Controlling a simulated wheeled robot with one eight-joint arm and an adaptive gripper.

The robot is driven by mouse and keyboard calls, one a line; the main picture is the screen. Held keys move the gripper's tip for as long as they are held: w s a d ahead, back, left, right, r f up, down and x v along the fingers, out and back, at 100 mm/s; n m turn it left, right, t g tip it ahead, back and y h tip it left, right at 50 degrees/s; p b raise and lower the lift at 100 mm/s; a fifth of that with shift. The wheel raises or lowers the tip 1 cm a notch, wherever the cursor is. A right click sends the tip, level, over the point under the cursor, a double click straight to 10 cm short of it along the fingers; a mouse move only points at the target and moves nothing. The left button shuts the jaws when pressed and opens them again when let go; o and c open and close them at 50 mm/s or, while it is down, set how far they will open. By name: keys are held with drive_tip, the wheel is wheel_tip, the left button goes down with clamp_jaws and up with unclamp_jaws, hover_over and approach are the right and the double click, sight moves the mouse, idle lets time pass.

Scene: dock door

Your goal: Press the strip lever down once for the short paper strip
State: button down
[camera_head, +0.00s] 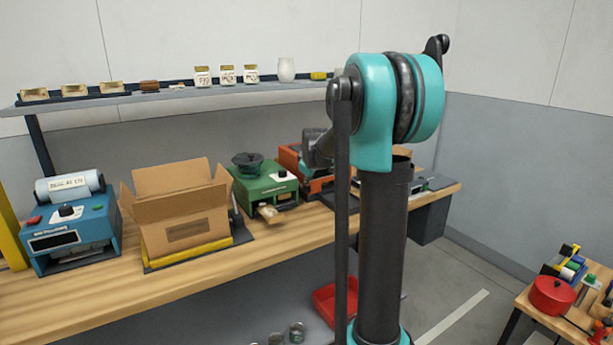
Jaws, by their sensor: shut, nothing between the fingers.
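No part can be surely told as the strip lever. The blue machine (72,236) at the left carries a pale labelled roll. An orange machine (289,158) is partly hidden behind my teal and dark arm. My arm fills the middle right of the view. My gripper's fingers do not show; they may be behind the arm.
An open cardboard box (178,212) stands on the wooden bench (120,290) between the blue and green machines. A shelf (190,98) with jars and small boxes runs above. A red bin (335,303) lies below. A small table with a red pot (551,295) stands at right.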

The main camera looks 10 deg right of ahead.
drive_tip(key=shift+w+a+r, duration=0.1)
drive_tip(key=shift+w+r, duration=0.05)
drive_tip(key=shift+r, duration=0.85)
drive_tip(key=shift+w+a+r, duration=0.1)
drive_tip(key=shift+w+r, duration=0.05)
drive_tip(key=shift+r, duration=0.8)
drive_tip(key=shift+w+r, duration=0.15)
drive_tip(key=shift+r, duration=0.85)
drive_tip(key=r, duration=0.5)
drive_tip(key=shift+w+a, duration=0.1)
drive_tip(key=shift+w, duration=0.25)
drive_tip(key=s+a+f+m+g, duration=0.1)
drive_tip(key=s+f+m, duration=0.2)
drive_tip(key=s+f, duration=0.6)
drive_tip(key=s+a+f+m+g, duration=0.1)
drive_tip(key=s+f+m, duration=0.2)
drive_tip(key=s+f, duration=0.7)
drive_tip(key=s+a+f+m+g, duration=0.1)
drive_tip(key=s+f, duration=0.8)
drive_tip(key=s, duration=1.3)
drive_tip(key=shift+s+a+f+m+y, duration=0.15)
drive_tip(key=shift+s+a+m+y, duration=0.25)
drive_tip(key=shift+m, duration=0.7)
drive_tip(key=shift+w, duration=0.15)
